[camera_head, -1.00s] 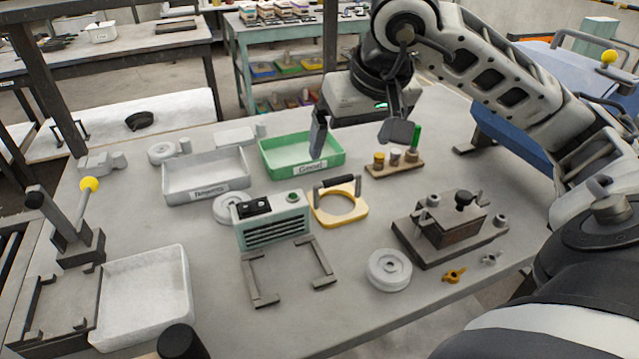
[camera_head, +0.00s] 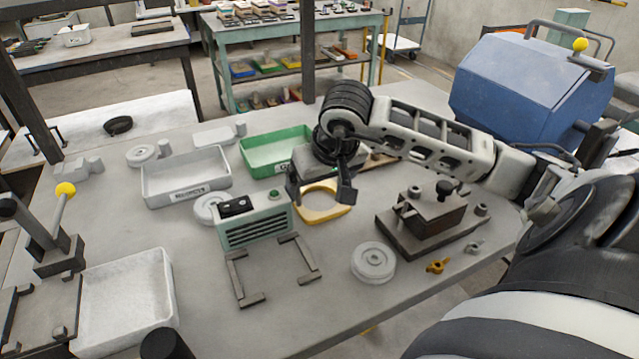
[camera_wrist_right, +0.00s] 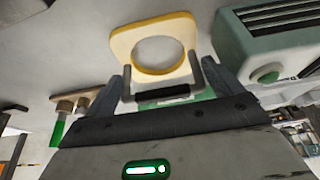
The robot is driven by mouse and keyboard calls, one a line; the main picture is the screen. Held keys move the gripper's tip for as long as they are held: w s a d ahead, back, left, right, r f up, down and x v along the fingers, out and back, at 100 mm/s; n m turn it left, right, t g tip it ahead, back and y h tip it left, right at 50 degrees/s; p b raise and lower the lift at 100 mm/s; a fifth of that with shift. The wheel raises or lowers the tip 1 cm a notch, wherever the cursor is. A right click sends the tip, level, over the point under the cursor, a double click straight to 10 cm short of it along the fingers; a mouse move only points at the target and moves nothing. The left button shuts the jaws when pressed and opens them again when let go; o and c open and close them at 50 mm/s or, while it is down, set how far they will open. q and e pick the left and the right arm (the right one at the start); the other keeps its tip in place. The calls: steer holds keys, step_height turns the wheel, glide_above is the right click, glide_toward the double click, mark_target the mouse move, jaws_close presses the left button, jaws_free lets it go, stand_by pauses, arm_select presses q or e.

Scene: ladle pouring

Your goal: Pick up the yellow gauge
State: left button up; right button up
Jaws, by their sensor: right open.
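The yellow gauge (camera_head: 326,212) is a flat plate with a large round hole and a dark raised handle, lying on the grey table. In the head view my right gripper (camera_head: 322,197) is over it and hides its handle and back part. In the right wrist view the yellow gauge (camera_wrist_right: 122,42) shows its hole and its dark handle (camera_wrist_right: 165,93), which lies between the two fingers of my right gripper (camera_wrist_right: 168,80). The fingers are apart and not closed on the handle. My left gripper is not in view.
A green-grey vented box (camera_head: 254,226) stands close left of the gauge. A green tray (camera_head: 262,157) is behind, a white tray (camera_head: 187,180) at back left. A dark fixture block (camera_head: 430,222) is at right. A grey disc (camera_head: 373,263) lies in front.

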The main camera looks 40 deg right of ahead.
steer(key=shift+w+d+f, duration=0.1)
steer(key=shift+w+f, duration=0.2)
steer(key=shift+f, duration=0.35)
steer(key=c, duration=0.8)
steer(key=shift+r, duration=0.1)
steer(key=shift+c, duration=0.2)
steer(key=shift+r, duration=0.1)
